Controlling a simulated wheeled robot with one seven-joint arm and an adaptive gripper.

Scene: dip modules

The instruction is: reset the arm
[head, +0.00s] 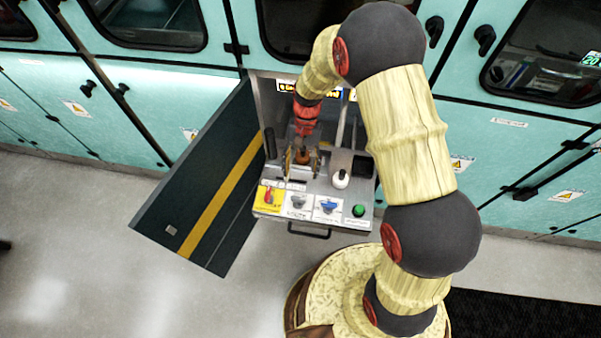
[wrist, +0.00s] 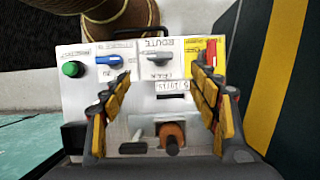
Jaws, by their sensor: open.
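My arm reaches from the lower right of the head view, up and over to the control panel (head: 318,190). My gripper (head: 303,160) points down over the back part of that panel, with its fingers apart. In the wrist view my gripper (wrist: 162,75) is open, one finger on each side of the panel. An orange-brown knob (wrist: 172,136) sits low between the fingers, with nothing clamped in them. I cannot tell whether either finger touches the panel.
The panel bears a red switch (head: 268,196), grey knob (head: 297,202), blue knob (head: 328,207), green button (head: 358,211) and white knob (head: 341,180). A dark door (head: 200,180) stands open at left. Teal cabinets (head: 180,95) line the back. Floor at left is clear.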

